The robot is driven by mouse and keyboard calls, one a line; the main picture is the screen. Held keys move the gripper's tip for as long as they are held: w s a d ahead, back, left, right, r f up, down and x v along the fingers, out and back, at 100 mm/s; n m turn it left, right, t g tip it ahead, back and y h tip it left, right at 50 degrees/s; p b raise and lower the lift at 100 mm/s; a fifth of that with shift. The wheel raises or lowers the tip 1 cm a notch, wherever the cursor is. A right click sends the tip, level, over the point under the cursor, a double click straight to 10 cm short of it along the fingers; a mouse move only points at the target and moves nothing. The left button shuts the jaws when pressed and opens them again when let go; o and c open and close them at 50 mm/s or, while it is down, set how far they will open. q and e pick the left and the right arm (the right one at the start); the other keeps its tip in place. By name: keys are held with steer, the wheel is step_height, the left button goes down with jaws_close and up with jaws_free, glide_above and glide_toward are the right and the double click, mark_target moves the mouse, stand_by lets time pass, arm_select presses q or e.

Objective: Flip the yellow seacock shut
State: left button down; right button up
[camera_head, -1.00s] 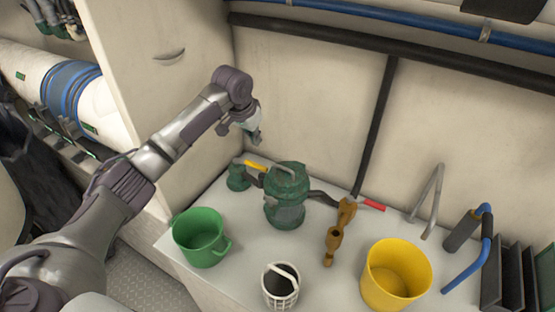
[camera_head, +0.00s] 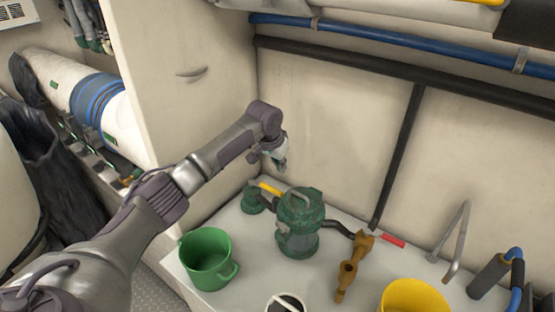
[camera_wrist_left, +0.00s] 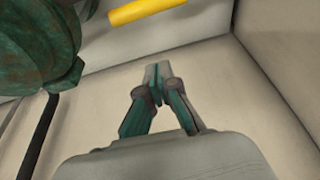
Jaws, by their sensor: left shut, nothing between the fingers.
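The yellow seacock handle (camera_head: 270,188) sits on a green valve body (camera_head: 252,199) at the back left of the white counter, left of the green strainer (camera_head: 298,225). In the left wrist view the yellow handle (camera_wrist_left: 146,11) shows at the top edge, with the green strainer (camera_wrist_left: 38,45) at upper left. My left gripper (camera_head: 281,166) is above the handle, apart from it, with its fingers pointing down. In the left wrist view its fingertips (camera_wrist_left: 157,72) are together and hold nothing. My right gripper is not in view.
A bronze valve (camera_head: 350,265) with a red handle (camera_head: 393,240) stands right of the strainer. A green mug (camera_head: 207,259), a yellow bucket (camera_head: 415,296) and a white basket (camera_head: 286,304) stand in front. A cabinet wall (camera_head: 190,110) rises close left of my gripper.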

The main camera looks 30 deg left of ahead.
mark_target(266, 189)
arm_select(q)
steer(key=shift+s+a+f+p, duration=0.1)
steer(key=shift+s+f+p, duration=0.25)
steer(key=shift+f, duration=0.45)
steer(key=shift+s+a+f+p, duration=0.1)
steer(key=shift+s+f+p, duration=0.1)
steer(key=shift+s+f, duration=0.45)
steer(key=shift+s+f+p, duration=0.25)
steer(key=shift+f, duration=0.65)
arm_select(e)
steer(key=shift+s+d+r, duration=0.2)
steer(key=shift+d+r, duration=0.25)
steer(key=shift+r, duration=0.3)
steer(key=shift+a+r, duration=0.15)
